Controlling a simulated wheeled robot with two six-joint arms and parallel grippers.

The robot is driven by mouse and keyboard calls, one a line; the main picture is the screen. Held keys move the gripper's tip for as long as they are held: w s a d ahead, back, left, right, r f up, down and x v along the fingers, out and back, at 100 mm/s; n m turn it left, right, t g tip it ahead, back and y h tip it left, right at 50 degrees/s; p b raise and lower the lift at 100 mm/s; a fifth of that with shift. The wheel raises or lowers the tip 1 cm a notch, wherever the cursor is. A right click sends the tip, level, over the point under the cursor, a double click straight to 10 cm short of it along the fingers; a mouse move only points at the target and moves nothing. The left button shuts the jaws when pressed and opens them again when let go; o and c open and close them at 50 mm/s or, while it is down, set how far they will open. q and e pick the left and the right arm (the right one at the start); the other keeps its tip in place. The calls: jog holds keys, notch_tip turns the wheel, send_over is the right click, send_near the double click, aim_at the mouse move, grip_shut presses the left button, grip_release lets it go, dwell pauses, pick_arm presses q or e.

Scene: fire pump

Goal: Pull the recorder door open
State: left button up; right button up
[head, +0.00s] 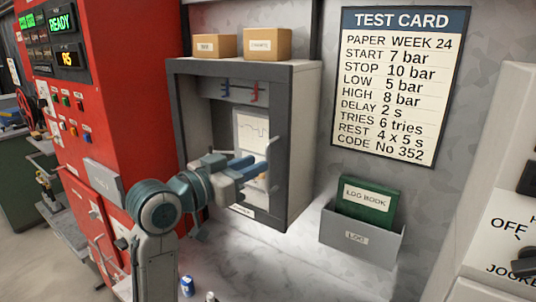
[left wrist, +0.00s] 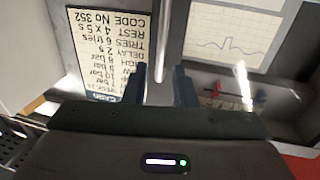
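The recorder (head: 299,150) is a grey wall cabinet in the middle of the head view. Its front shows chart paper (head: 251,130) with a traced line and red and blue pens (head: 254,92). A thin upright bar handle (head: 271,157) stands at the right of its front; a bright bar (left wrist: 243,85) shows in the left wrist view, to the right of the fingers. My left gripper (head: 255,166) is in front of the recorder, close to the handle. Its fingers (left wrist: 162,85) are apart, with nothing clearly held between them. I cannot tell whether the door is fully shut. My right gripper is out of view.
Two cardboard boxes (head: 267,44) sit on the recorder. A test card (head: 401,85) hangs to its right, above a grey log holder (head: 357,238) with a green log book (head: 367,202). A red control cabinet (head: 120,80) stands left. A blue can (head: 187,286) is below.

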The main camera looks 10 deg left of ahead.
aim_at(268, 189)
pick_arm(q)
jog(key=shift+p+x, duration=0.65)
jog(key=shift+x, duration=2)
jog(key=shift+c, duration=0.3)
grip_shut()
